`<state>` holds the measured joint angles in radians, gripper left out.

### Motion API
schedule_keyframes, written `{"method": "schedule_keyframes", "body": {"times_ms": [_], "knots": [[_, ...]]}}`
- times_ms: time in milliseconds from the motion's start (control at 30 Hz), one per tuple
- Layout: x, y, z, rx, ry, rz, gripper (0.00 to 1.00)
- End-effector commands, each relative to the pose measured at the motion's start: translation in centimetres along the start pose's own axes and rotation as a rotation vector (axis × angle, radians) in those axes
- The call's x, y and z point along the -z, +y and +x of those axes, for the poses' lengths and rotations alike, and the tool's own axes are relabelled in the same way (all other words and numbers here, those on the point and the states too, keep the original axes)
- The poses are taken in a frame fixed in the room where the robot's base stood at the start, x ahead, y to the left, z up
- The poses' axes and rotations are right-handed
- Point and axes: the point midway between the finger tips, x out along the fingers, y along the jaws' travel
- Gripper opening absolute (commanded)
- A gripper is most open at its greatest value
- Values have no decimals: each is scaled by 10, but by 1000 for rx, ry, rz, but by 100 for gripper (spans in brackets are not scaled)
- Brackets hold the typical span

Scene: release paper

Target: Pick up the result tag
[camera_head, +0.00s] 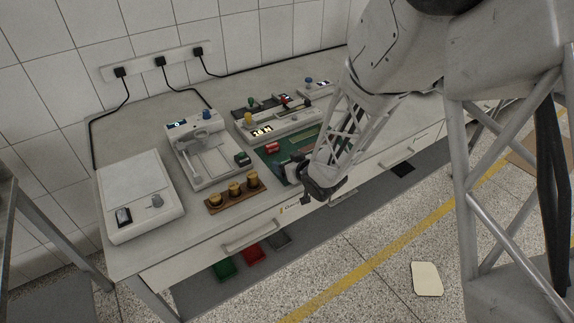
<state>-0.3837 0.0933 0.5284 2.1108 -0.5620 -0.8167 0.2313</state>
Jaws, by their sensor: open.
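My gripper (321,194) is dark, points downward at the front edge of the bench and is open. It hangs beside the green mat, and its fingers are small and partly hidden. I see no object between them. I cannot pick out the result tag for certain. A flat cream piece (427,279) with rounded corners lies on the floor at the lower right, well apart from my gripper. Small red and green blocks sit on the bench left of my gripper, the red one (272,147) on the green mat (296,150). My arm hides part of the bench behind it.
The grey bench (125,258) holds a white box device (137,196), a grey device with a display (198,158), a wooden block with brass weights (233,202) and a knobbed panel (279,122). Drawer handles (251,236) jut from its front. Green and red bins (252,254) sit below.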

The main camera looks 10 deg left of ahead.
Motion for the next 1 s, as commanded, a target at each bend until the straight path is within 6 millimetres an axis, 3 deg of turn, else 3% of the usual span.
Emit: {"method": "schedule_keyframes", "body": {"times_ms": [133,467,1000], "knots": [[0,0,0,0,0,0,76],[0,0,0,0,0,0,26],[10,0,-4,0,1,-1,26]]}}
